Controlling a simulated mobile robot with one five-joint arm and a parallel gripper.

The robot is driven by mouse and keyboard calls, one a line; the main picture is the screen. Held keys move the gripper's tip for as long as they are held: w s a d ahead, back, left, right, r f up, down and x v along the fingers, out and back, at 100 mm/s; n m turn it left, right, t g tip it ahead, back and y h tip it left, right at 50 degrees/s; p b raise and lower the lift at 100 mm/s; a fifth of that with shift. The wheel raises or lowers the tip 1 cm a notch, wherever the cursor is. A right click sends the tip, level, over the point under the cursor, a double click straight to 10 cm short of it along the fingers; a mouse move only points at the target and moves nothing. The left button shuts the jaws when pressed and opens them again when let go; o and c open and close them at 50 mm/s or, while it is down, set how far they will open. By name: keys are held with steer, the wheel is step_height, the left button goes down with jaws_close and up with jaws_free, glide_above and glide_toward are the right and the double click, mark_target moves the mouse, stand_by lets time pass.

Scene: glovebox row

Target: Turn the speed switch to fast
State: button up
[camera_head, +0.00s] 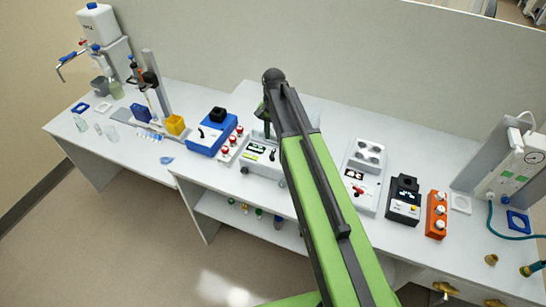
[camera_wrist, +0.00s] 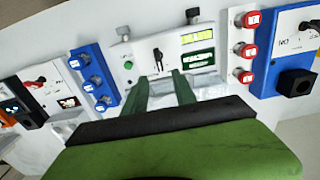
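A white instrument (camera_head: 262,152) stands mid-bench, partly hidden by my arm; it also shows in the wrist view (camera_wrist: 140,47). Its face bears a black lever switch (camera_wrist: 157,56), a lit yellow-green display (camera_wrist: 198,34), a dark green label (camera_wrist: 198,60) and a green button (camera_wrist: 128,65). The lettering is too small to read, so I cannot tell which position is fast. My gripper (camera_wrist: 161,76) is open and empty, its two dark green fingers apart, with the lever just beyond their tips near the gap. Whether a finger touches it I cannot tell.
A strip with red knobs (camera_head: 232,143) and a blue device (camera_head: 212,133) stand close on the left in the head view. A blue-knobbed strip (camera_wrist: 95,78) is on the instrument's other side. A white panel (camera_head: 365,178), a black box (camera_head: 404,199) and an orange strip (camera_head: 437,213) stand farther right.

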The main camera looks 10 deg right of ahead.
mark_target(273, 154)
step_height(273, 154, down, 8)
steer(key=b, duration=0.6)
steer(key=shift+r, duration=0.3)
jaws_close()
